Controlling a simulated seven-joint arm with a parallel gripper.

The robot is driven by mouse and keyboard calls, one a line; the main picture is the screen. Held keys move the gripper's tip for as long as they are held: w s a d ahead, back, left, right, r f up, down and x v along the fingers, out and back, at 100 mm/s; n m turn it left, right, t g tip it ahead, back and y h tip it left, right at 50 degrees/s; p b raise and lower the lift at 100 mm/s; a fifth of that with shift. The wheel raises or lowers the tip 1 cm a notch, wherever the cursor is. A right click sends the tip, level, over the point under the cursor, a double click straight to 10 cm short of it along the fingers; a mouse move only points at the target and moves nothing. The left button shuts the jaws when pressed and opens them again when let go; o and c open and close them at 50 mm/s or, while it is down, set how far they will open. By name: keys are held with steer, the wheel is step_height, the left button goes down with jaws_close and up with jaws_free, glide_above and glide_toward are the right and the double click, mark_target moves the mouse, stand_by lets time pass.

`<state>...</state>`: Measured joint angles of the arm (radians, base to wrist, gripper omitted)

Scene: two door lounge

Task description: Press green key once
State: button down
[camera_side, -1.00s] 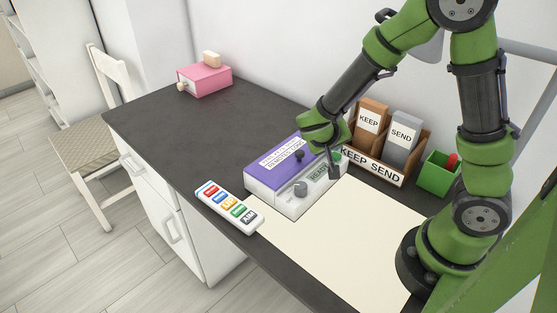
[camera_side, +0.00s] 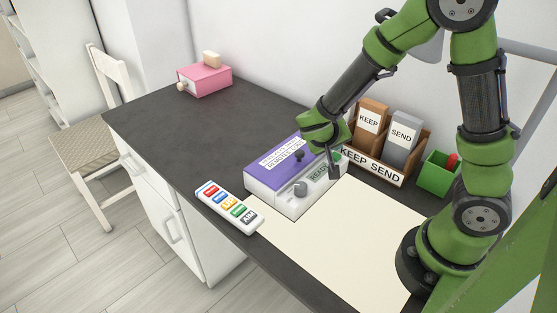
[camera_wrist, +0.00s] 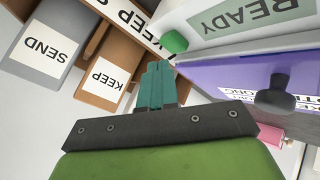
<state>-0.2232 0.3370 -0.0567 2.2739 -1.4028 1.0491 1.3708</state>
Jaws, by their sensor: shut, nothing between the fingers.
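A purple-topped box (camera_side: 290,160) with a pale front panel stands on the desk; its display (camera_side: 318,173) reads READY, partly hidden by my gripper in the side view. A green key (camera_wrist: 174,41) sticks out of the panel near the display in the wrist view. My gripper (camera_wrist: 157,68) is shut and empty, its tips close to that green key; I cannot tell whether they touch. In the side view my gripper (camera_side: 335,173) is at the panel's right end. A white remote (camera_side: 228,207) with coloured keys, one green (camera_side: 238,210), lies apart at the front left.
A wooden rack (camera_side: 372,165) labelled KEEP SEND holds a brown and a grey box behind my gripper. A green bin (camera_side: 437,178) with something red stands at the right. A grey knob (camera_side: 300,188) and a dark knob (camera_side: 299,154) stick out of the purple-topped box. The cream mat (camera_side: 345,235) is clear.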

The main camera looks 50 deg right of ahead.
steer(key=shift+f, duration=0.1)
stand_by(0.5)
steer(key=shift+f, duration=0.35)
steer(key=shift+f, duration=0.45)
stand_by(0.6)
steer(key=shift+r, duration=0.9)
steer(key=shift+r, duration=0.1)
steer(key=shift+r, duration=2.4)
